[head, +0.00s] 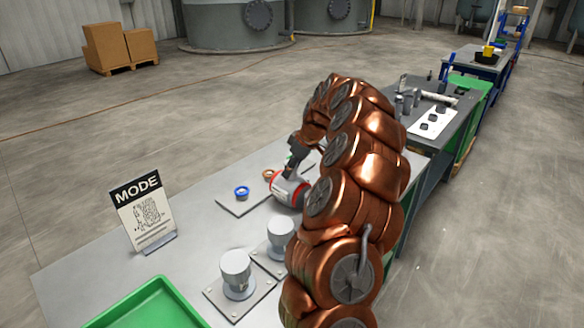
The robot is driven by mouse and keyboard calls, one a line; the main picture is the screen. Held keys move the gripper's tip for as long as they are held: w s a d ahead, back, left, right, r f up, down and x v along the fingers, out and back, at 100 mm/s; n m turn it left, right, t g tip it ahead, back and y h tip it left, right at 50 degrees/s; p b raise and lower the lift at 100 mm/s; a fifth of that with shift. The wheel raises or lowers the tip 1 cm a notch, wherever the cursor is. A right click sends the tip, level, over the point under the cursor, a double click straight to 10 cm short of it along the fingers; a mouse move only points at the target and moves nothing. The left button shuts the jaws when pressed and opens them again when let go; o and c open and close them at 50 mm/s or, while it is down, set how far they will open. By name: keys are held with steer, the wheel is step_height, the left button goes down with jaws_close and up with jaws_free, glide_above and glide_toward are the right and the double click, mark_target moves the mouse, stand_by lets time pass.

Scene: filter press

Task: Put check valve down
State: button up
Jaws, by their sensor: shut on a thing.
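The check valve (288,190) appears to be the grey cylinder with red bands, lying on its side. My gripper (292,170) is dark and reaches down onto its upper side, shut on it. The valve is over or on a flat grey plate (233,206) on the bench; I cannot tell whether it touches the plate. My arm hides the right part of the valve's surroundings.
A blue ring (241,191) and an orange ring (267,174) are left of the valve. Two capped grey fittings (237,274) stand in front on plates. A MODE sign (144,212) and green tray (150,308) are on the bench (90,266). Bare bench lies between sign and plate.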

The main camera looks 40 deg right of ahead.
steer(key=o, duration=1.2)
steer(key=b+v, duration=0.2)
steer(key=v, duration=1)
steer(key=shift+b, duration=0.4)
